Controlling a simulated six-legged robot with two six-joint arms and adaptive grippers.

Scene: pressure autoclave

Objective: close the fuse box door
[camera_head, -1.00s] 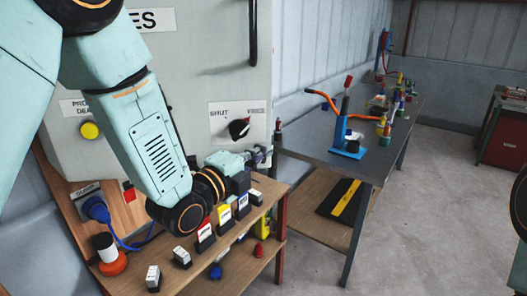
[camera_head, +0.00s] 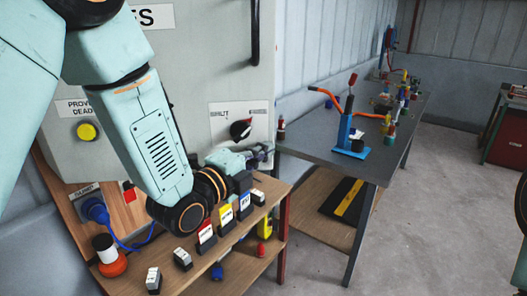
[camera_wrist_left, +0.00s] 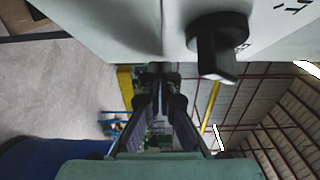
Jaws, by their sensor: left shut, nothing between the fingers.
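The fuse box door (camera_head: 205,75) is a large grey panel with a black vertical handle (camera_head: 255,30) near its right edge. A black rotary knob (camera_head: 240,129) sits on a white label plate low on the door. My left gripper (camera_head: 268,151) is shut and empty, just below the knob near the door's lower right corner. In the left wrist view the shut fingers (camera_wrist_left: 158,82) lie close to the door's grey surface (camera_wrist_left: 110,25), with the knob (camera_wrist_left: 217,45) to their right. I cannot tell whether they touch the door. My right gripper is not in view.
A wooden shelf (camera_head: 190,270) below the door holds several small labelled blocks and an orange-based piece (camera_head: 112,265). A blue plug (camera_head: 96,210) with cable is at left. A grey workbench (camera_head: 345,165) with a blue tool (camera_head: 350,140) stands right.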

